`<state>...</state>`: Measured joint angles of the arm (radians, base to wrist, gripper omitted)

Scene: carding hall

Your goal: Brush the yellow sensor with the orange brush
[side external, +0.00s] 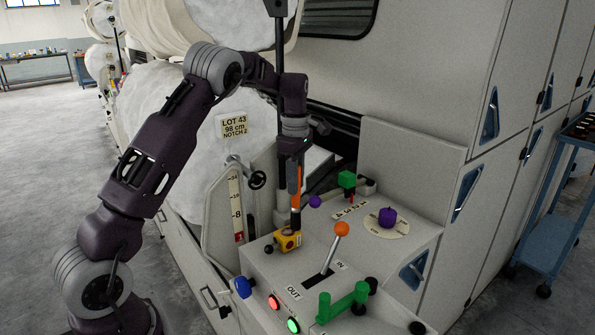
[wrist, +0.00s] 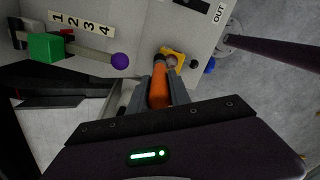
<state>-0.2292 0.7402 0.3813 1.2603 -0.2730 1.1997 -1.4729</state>
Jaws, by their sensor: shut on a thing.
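The yellow sensor (side external: 285,240) is a small box on the near left corner of the machine's light panel. It also shows in the wrist view (wrist: 179,59), partly covered by the brush. The orange brush (side external: 295,185) hangs upright, its dark lower end at the sensor's top. In the wrist view the brush (wrist: 158,92) lies between the fingers, its dark tip overlapping the sensor; I cannot tell whether they touch. My gripper (side external: 294,158) is shut on the brush's orange handle, above the sensor. It also shows in the wrist view (wrist: 158,85).
An orange-knobbed lever (side external: 341,229) stands right of the sensor. A green handle (side external: 343,302), a purple knob (side external: 388,217) and a green block on a lever (side external: 347,180) are on the panel. A blue knob (side external: 243,287) sits at the front left. A blue cart (side external: 550,215) stands far right.

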